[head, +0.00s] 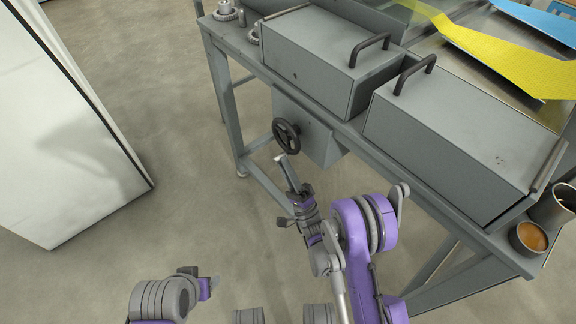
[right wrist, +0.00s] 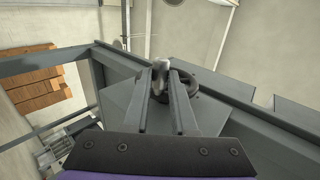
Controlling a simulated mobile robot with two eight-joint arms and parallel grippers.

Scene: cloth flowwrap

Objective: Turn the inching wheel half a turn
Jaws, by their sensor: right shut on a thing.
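The inching wheel (head: 287,136) is a dark spoked handwheel on the front of a grey box under the machine bench. In the right wrist view the dark wheel (right wrist: 187,84) is partly hidden behind the fingers. My right gripper (head: 286,168) reaches up to the wheel's lower side. In the right wrist view its two fingers (right wrist: 166,75) close on a pale handle (right wrist: 160,68) beside the wheel's rim. How the handle joins the wheel is hidden. My left gripper (head: 208,286) shows only in part at the bottom, away from the wheel; its jaws are unclear.
The grey bench frame (head: 225,95) stands around the wheel, with two grey covers (head: 325,55) with black handles above. A brown-filled cup (head: 531,237) stands at the bench's right end. A white cabinet (head: 60,130) is at left. Bare floor lies between.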

